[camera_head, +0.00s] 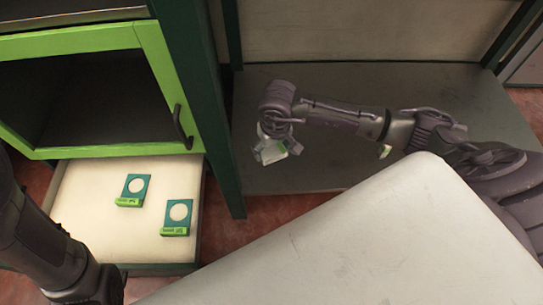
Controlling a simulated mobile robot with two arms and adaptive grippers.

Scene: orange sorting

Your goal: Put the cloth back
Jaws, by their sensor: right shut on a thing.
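My right gripper (272,150) reaches in from the right and hangs over the dark grey shelf (340,90). It is shut on a small whitish thing with a hint of green (292,146). The gripper hides part of this thing, and I cannot tell for sure whether it is the cloth. No other clear cloth shows. My left arm (45,240) comes in at the lower left, and its fingers are not visible.
An open pale drawer (85,190) at the left holds two teal cards (136,188) (179,214) with white discs and green labels. Above it is a green-framed cabinet (80,40) with a dark handle. A dark green post (205,100) stands between drawer and shelf.

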